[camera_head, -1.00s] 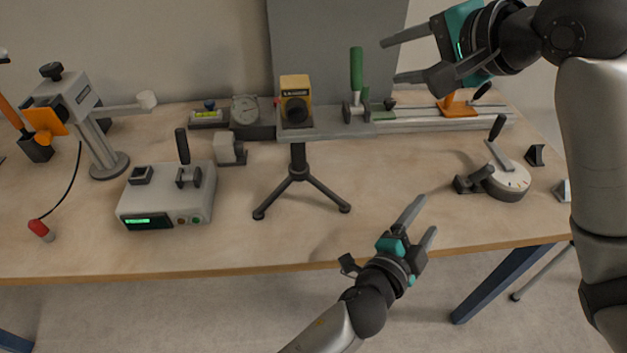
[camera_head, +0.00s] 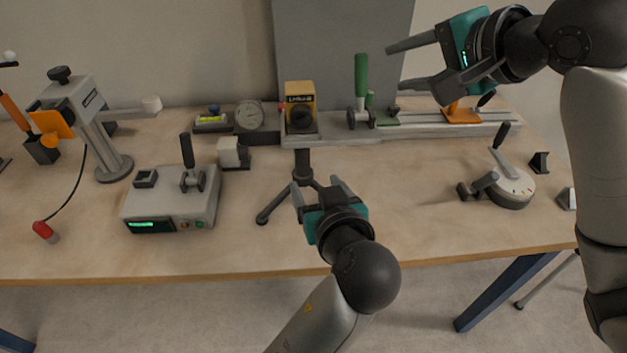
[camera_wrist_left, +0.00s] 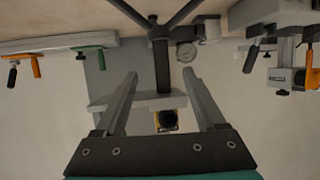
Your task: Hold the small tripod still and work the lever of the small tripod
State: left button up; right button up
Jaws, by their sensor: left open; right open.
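The small tripod (camera_head: 303,165) stands on the table with a dark column and spread legs. A yellow box with a black round front (camera_head: 300,104) shows above its column. My left gripper (camera_head: 319,188) is open in front of the tripod and hides its right leg. In the left wrist view the picture is upside down, and the dark column (camera_wrist_left: 161,65) shows between the open fingers, which look clear of it. I cannot make out a lever on the tripod. My right gripper (camera_head: 396,67) is open and empty, raised above the rail at the back right.
A long rail (camera_head: 420,130) with a green upright handle (camera_head: 361,76) lies behind the tripod. A grey control box (camera_head: 172,205) stands to the left, a round dial with a lever (camera_head: 512,190) to the right. The table is bare between tripod and dial.

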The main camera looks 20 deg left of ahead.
aim_at(300, 159)
pick_arm(q)
jog(key=x, duration=1.5)
jog(key=shift+a+f, duration=0.1)
jog(key=shift+a, duration=0.05)
grip_shut()
dwell(0.9)
